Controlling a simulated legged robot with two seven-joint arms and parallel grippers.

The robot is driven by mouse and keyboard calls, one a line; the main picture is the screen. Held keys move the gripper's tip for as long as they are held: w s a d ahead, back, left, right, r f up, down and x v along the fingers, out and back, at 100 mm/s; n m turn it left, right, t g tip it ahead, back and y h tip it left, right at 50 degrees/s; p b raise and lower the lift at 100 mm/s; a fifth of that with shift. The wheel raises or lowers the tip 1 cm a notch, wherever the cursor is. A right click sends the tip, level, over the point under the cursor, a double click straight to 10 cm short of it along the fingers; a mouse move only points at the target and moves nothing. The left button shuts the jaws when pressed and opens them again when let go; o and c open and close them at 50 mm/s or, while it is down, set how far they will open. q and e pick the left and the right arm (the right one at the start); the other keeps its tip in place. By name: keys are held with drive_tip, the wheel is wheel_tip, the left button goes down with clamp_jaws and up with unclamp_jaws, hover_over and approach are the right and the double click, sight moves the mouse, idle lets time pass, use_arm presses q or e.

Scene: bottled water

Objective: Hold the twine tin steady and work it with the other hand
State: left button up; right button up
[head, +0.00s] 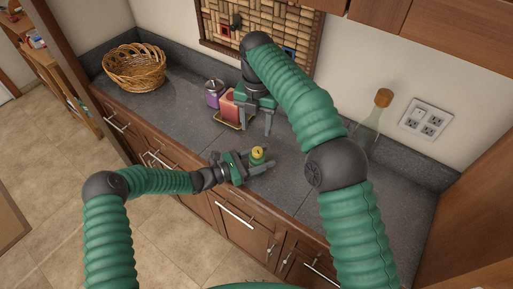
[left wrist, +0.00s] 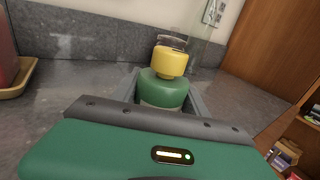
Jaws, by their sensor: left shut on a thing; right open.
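The twine tin (head: 257,155) appears as a small green container with a yellow top. In the left wrist view the tin (left wrist: 163,90) stands upright between the grey fingers of my left gripper (left wrist: 165,98). My left gripper (head: 262,164) is shut on its green body, low over the counter near the front edge. The fingers hide its lower part. My right gripper (head: 258,127) is open and empty, pointing down behind the tin and apart from it, beside a red container (head: 229,104).
The red container stands on a tan tray (head: 224,121) with a purple jar (head: 213,93) behind it. A wicker basket (head: 135,81) is at the far left. A corked glass bottle (head: 372,128) stands at the right against the wall. The grey counter (head: 310,175) right of the tin is clear.

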sight(255, 150)
wheel_tip(255, 150, down, 11)
drive_tip(key=shift+f, duration=0.1)
drive_tip(key=shift+a, duration=0.15)
clamp_jaws()
